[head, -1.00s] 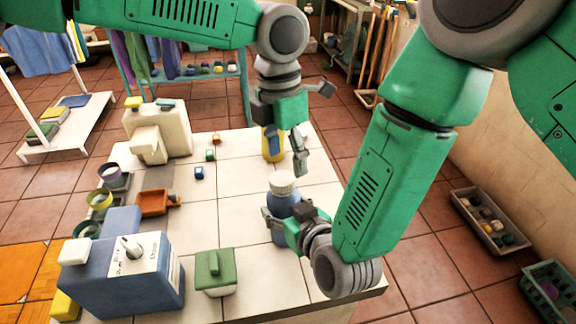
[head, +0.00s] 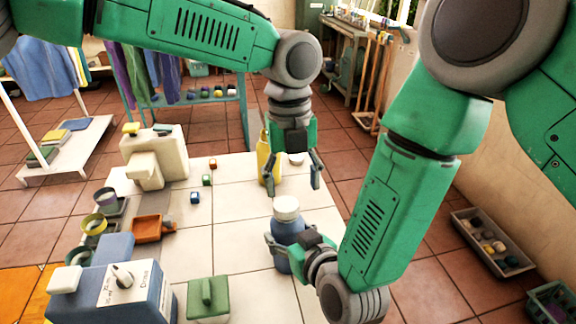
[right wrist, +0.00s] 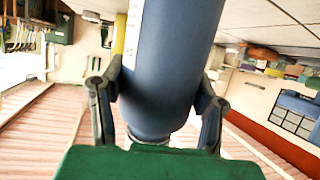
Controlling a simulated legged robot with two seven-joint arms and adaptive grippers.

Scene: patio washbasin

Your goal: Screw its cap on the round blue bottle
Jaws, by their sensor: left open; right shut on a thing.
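The round blue bottle (head: 288,232) stands upright near the front right of the tiled table, with a white round cap-like top (head: 286,207). I cannot tell whether that top is screwed down. My right gripper (head: 292,243) is shut around the bottle's body; the right wrist view shows the blue bottle (right wrist: 168,65) between its two fingers (right wrist: 160,108). My left gripper (head: 294,184) is open and empty, fingers pointing down, above and behind the bottle top. A small white round thing (head: 296,158) shows between its fingers, farther back; I cannot tell what it is.
A yellow bottle (head: 263,160) stands behind my left gripper. The table's middle is mostly clear.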

